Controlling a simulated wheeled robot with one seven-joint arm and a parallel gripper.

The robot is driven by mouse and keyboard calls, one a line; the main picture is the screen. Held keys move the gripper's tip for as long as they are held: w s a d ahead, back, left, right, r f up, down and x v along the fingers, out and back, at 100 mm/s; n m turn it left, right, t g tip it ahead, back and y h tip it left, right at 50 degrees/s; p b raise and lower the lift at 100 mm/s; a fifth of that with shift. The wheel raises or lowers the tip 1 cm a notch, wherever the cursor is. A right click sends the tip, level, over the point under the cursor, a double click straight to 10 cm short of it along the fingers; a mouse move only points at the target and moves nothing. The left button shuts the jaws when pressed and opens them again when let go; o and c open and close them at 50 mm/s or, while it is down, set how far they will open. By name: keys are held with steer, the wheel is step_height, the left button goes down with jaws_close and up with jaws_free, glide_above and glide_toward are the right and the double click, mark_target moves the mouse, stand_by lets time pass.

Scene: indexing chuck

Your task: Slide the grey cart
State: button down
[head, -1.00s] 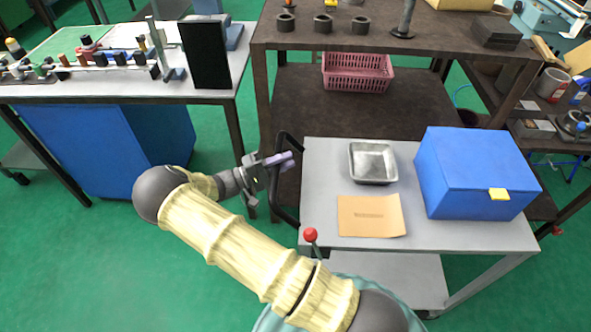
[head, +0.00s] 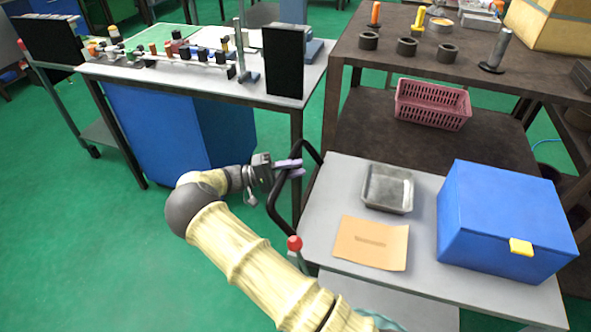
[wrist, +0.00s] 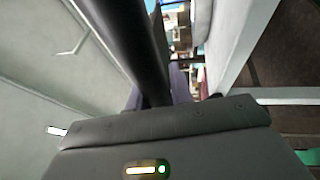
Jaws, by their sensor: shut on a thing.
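The grey cart (head: 421,240) stands at the right of the head view, with a black push handle (head: 279,206) on its left end. My gripper (head: 288,168) is at the upper part of this handle, with its purple fingers shut on the bar. In the wrist view the dark handle bar (wrist: 128,45) runs between the purple fingers (wrist: 180,82). A lever with a red knob (head: 295,243) rises at the cart's near left corner.
On the cart are a metal tray (head: 387,188), an orange-brown envelope (head: 371,243) and a blue box (head: 505,220) with a yellow latch. A brown workbench (head: 365,125) with a pink basket (head: 432,104) stands behind. A white table (head: 200,87) is at the back left. Green floor is clear at left.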

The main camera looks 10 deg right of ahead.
steer(key=shift+w+a, duration=0.15)
steer(key=shift+a, duration=0.05)
steer(key=c, duration=1.3)
jaws_free()
steer(key=shift+a, duration=0.1)
steer(key=shift+o, duration=0.2)
steer(key=shift+w+a+f+b, duration=0.1)
steer(key=shift+a+f+b, duration=0.15)
steer(key=shift+a+b, duration=0.15)
steer(key=b+v, duration=1)
steer(key=v, duration=0.4)
steer(key=shift+f+b, duration=0.25)
steer(key=shift+b, duration=0.1)
